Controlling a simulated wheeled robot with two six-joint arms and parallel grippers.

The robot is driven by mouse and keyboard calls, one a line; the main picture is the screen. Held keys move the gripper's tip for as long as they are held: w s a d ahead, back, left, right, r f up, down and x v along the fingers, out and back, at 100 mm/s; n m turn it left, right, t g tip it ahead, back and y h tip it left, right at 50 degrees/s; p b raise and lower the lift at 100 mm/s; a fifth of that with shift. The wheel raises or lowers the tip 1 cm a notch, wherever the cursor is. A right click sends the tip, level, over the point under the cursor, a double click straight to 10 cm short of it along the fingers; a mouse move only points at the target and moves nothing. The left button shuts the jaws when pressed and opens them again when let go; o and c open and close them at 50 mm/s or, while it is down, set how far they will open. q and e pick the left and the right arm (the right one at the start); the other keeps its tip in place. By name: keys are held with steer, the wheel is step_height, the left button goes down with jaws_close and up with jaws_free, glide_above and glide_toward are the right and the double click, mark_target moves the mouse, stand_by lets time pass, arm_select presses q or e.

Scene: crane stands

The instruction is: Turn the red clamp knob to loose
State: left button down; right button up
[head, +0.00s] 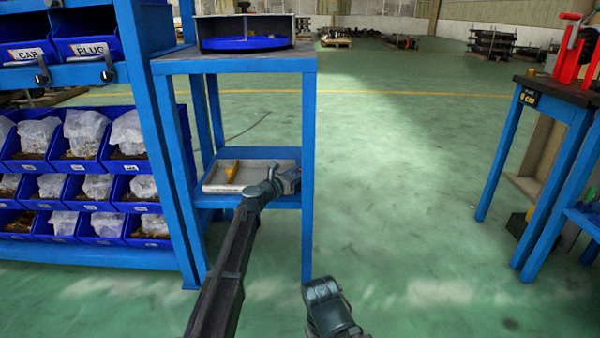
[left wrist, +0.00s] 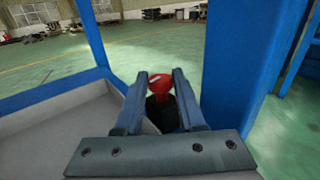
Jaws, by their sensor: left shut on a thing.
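The red clamp knob (left wrist: 161,82) shows in the left wrist view, upright on a dark stem beside a blue post. My left gripper (left wrist: 162,74) is shut on it, with one finger on each side. In the head view my left gripper (head: 289,180) is at the lower shelf of the blue stand, by its front right post; the knob is hidden there.
The blue stand (head: 308,130) has a grey tray (head: 213,189) with a yellow thing on its lower shelf. A blue rack with bins (head: 90,228) stands at left. A blue-legged table (head: 553,100) with a red device is at right. The green floor between is clear.

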arm_select(q)
steer(key=c, duration=0.8)
jaws_free()
